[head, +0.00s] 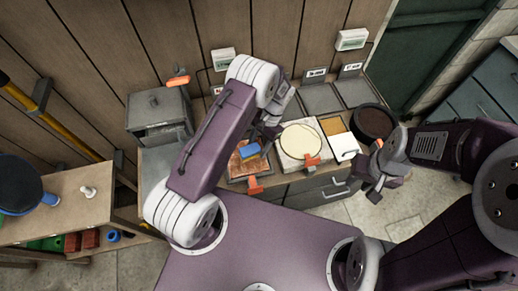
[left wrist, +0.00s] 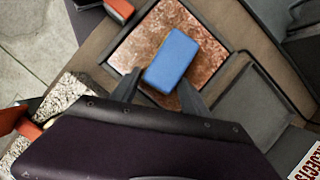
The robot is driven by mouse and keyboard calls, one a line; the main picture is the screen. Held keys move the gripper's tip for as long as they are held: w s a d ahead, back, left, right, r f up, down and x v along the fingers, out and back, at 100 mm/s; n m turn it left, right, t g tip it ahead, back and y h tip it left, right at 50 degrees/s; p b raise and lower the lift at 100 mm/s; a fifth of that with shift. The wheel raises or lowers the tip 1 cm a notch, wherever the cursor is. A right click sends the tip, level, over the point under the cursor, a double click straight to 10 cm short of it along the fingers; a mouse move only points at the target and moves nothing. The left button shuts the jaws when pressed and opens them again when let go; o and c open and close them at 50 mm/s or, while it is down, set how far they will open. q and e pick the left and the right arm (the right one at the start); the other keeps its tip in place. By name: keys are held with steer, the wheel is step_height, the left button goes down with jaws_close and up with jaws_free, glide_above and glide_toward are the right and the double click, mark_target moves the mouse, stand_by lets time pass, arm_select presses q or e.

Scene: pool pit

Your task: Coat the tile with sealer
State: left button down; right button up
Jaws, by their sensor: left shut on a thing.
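My left gripper (head: 262,136) is shut on a blue block, likely a sponge (head: 250,149), which shows a yellowish edge in the head view. In the left wrist view the blue block (left wrist: 172,60) lies beyond the two dark fingers (left wrist: 158,93), over a mottled reddish-brown tile (left wrist: 128,50). I cannot tell whether the block touches the tile. The tile (head: 238,169) also shows in the head view, partly hidden by my left arm. My right gripper (head: 372,180) is over the right front of the bench, away from the tile; its finger opening is unclear.
A pale slab with a round cream disc (head: 300,141) lies right of the tile. Orange clamps (head: 254,186) stand at the bench front. A dark round pan (head: 373,123) is further right. A grey box (head: 158,108) stands at the back left.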

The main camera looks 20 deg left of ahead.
arm_select(q)
steer(key=shift+w+a+f+b, duration=0.15)
steer(key=shift+w+a+b, duration=0.25)
steer(key=shift+w, duration=0.2)
steer(key=shift+w+a+f+b, duration=0.1)
steer(key=shift+w+a+b, duration=0.25)
steer(key=shift+w, duration=0.25)
steer(key=shift+w+a+r, duration=0.1)
steer(key=shift+w, duration=0.05)
steer(key=shift+w+a+b, duration=0.2)
steer(key=shift+w+b, duration=0.15)
steer(key=shift+b, duration=0.05)
steer(key=shift+w+a+f+b, duration=0.15)
steer(key=shift+w+a+b, duration=0.1)
steer(key=shift+w+b, duration=0.15)
steer(key=shift+w+a+f+b, duration=0.1)
steer(key=shift+w+a+b, duration=0.15)
steer(key=shift+w, duration=0.2)
steer(key=shift+w+a+r, duration=0.15)
steer(key=shift+w+a, duration=0.05)
steer(key=shift+w, duration=0.1)
steer(key=shift+r, duration=0.1)
step_height(320, 180, up, 6)
steer(key=p, duration=0.4)
